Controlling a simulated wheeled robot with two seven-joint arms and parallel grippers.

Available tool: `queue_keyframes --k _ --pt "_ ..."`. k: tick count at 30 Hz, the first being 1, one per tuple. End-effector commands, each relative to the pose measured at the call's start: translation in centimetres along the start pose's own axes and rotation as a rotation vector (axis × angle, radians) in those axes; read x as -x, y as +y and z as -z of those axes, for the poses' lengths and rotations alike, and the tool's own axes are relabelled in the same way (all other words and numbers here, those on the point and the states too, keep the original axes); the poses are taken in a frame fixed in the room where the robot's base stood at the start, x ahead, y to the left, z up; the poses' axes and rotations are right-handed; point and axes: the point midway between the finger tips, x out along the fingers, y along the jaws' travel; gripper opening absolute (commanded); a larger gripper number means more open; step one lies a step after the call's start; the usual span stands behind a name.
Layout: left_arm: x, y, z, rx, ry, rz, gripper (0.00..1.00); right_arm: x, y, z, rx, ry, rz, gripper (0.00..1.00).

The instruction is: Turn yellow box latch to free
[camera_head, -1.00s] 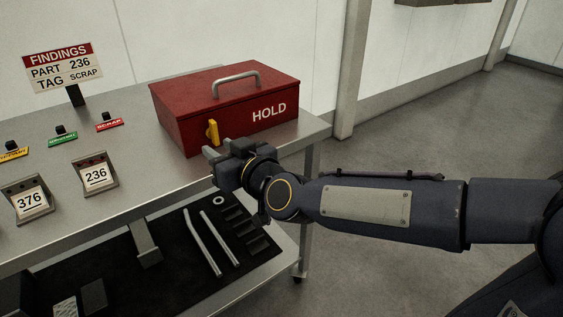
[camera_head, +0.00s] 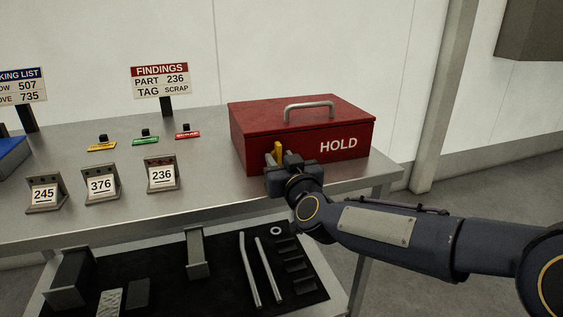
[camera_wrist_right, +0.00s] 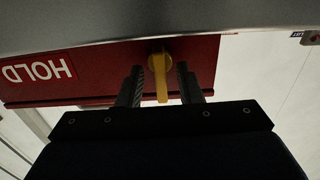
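The red HOLD box (camera_head: 300,125) stands closed on the right end of the metal bench, with a silver handle on its lid. Its yellow latch (camera_head: 278,149) is on the front face, left of the HOLD lettering. In the right wrist view the latch (camera_wrist_right: 160,75) lies between the two dark fingers, with a visible gap on each side. My right gripper (camera_wrist_right: 160,85) is open around the latch, and in the head view the gripper (camera_head: 281,160) is at the box front, hiding the latch's lower part. My left gripper is not in view.
Numbered stands 245 (camera_head: 44,194), 376 (camera_head: 101,185) and 236 (camera_head: 162,175) stand on the bench to the left. Behind them are small coloured tags and the findings sign (camera_head: 160,78). Rods and other parts lie on the lower shelf (camera_head: 215,285).

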Motion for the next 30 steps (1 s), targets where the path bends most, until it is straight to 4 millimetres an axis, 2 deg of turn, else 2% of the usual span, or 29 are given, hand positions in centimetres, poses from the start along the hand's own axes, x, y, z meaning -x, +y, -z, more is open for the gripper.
queue_keyframes --k 6,13,14,23,30 --pt "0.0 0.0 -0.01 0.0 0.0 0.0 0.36 -0.01 -0.01 0.0 0.0 -0.001 0.0 0.31" --pt "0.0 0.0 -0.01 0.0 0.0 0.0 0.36 0.0 -0.01 -0.01 0.0 -0.001 0.001 0.01" --pt "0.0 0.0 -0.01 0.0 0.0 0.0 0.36 0.01 -0.01 -0.01 0.0 -0.001 0.001 0.0" --pt "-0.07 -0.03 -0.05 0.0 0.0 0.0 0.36 0.02 0.0 -0.05 -0.016 -0.001 0.001 0.0" --pt "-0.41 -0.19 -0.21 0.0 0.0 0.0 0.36 0.02 0.04 -0.15 -0.119 -0.001 0.001 0.0"
